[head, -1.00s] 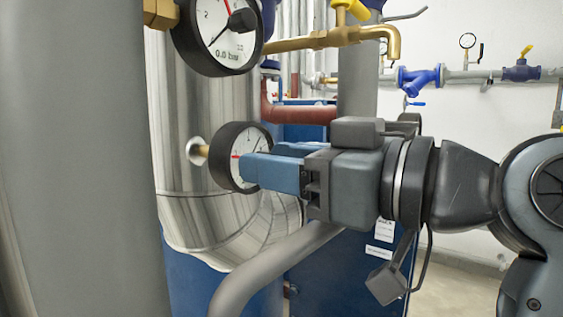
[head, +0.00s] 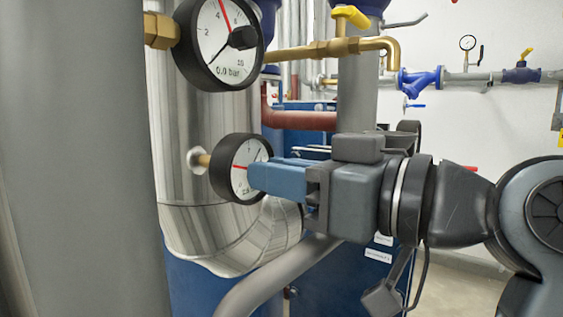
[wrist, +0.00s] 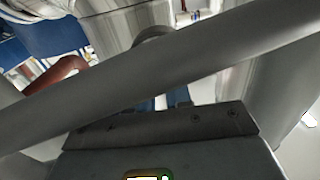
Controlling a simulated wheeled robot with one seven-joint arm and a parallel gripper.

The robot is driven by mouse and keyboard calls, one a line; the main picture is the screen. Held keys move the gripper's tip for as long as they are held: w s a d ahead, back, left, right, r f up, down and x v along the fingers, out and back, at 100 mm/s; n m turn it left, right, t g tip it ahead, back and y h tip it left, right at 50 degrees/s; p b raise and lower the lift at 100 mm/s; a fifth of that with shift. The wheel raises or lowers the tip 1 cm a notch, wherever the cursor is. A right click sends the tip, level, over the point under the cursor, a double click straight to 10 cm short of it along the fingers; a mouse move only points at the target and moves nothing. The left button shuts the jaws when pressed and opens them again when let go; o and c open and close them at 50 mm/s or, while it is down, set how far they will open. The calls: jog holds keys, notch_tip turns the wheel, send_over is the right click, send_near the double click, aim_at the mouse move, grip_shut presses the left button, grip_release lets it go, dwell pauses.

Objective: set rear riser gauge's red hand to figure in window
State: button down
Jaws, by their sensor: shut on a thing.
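The lower round gauge (head: 239,155) has a black rim, a white face and a red hand. It sits on a short brass stem on the silver-clad pipe. Its red hand points left. Small figures show low on its face, too small to read surely. My gripper (head: 252,179) with blue fingers reaches in from the right, its tips in front of the middle of that face. It is shut on the gauge's centre knob, which the fingers hide. In the wrist view only short parts of the blue fingers (wrist: 170,101) show; the gauge face cannot be made out.
A larger gauge (head: 219,58) with a red hand, a black knob and "0.0 bar" is above left, by a brass valve pipe (head: 330,48). A grey pipe (head: 270,277) passes below my gripper, and a thick grey column (head: 75,160) fills the left. A grey pipe (wrist: 170,75) crosses the wrist view.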

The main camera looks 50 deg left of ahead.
dwell(0.3)
jog(key=c, duration=1.1)
grip_release()
jog(key=shift+o, duration=0.2)
jog(key=v, duration=0.8)
jog(key=shift+a, duration=0.1)
